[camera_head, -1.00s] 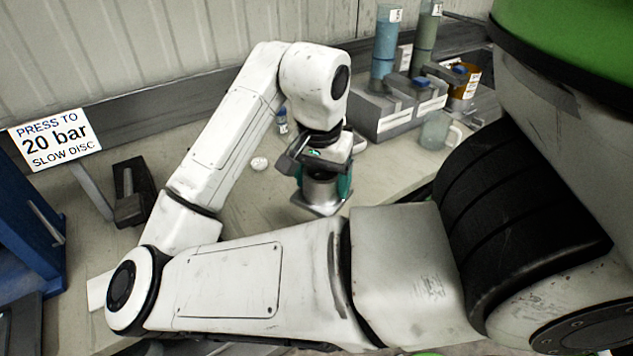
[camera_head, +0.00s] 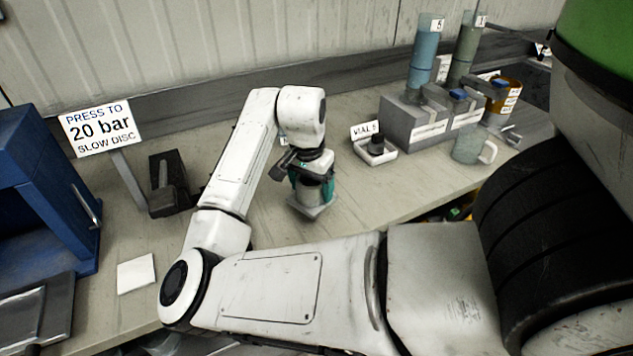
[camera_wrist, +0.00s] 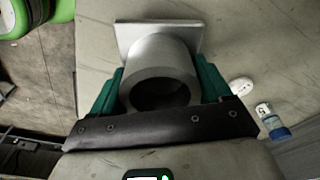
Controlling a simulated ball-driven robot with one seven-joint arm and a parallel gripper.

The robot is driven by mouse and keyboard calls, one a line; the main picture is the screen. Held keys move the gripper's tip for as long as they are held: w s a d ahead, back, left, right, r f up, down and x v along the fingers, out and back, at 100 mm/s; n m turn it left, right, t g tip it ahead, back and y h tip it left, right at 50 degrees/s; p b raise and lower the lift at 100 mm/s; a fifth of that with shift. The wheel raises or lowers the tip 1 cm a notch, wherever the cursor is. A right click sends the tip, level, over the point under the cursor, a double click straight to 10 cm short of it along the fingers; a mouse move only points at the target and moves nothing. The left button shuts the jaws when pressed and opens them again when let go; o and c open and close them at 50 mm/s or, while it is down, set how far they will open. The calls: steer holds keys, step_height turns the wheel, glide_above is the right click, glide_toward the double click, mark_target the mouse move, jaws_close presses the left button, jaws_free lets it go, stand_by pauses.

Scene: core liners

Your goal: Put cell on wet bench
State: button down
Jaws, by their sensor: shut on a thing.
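The cell is a grey metal cylinder on a square base plate (camera_head: 311,209). My gripper (camera_head: 312,187) is shut on it, with teal fingers on either side of the cylinder. In the wrist view the cell (camera_wrist: 163,55) shows its open round end towards the camera and its square plate on the far side. The cell is upright over the pale bench top (camera_head: 250,205), near its front edge. I cannot tell whether its plate touches the bench. Which surface is the wet bench is not marked.
A "20 bar" sign (camera_head: 100,127) and a dark clamp-like block (camera_head: 170,185) stand left, beside a blue press frame (camera_head: 45,190). A white tray (camera_head: 376,152), grey holders with columns (camera_head: 424,55) and a mug (camera_head: 469,145) stand right. A small blue-banded vial (camera_wrist: 272,122) lies near the cell.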

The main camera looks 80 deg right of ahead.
mark_target(311, 196)
steer(key=shift+w+d+f, duration=0.15)
steer(key=shift+w+f, duration=0.1)
steer(key=shift+f+p, duration=0.35)
steer(key=shift+f, duration=1.1)
steer(key=shift+f, duration=0.1)
jaws_free()
steer(key=shift+f, duration=0.1)
steer(key=r, duration=0.4)
steer(key=a+r, duration=0.1)
steer(key=r, duration=0.3)
steer(key=r+b, duration=0.1)
steer(key=r, duration=0.3)
steer(key=shift+w+a+r, duration=0.1)
steer(key=shift+a, duration=0.1)
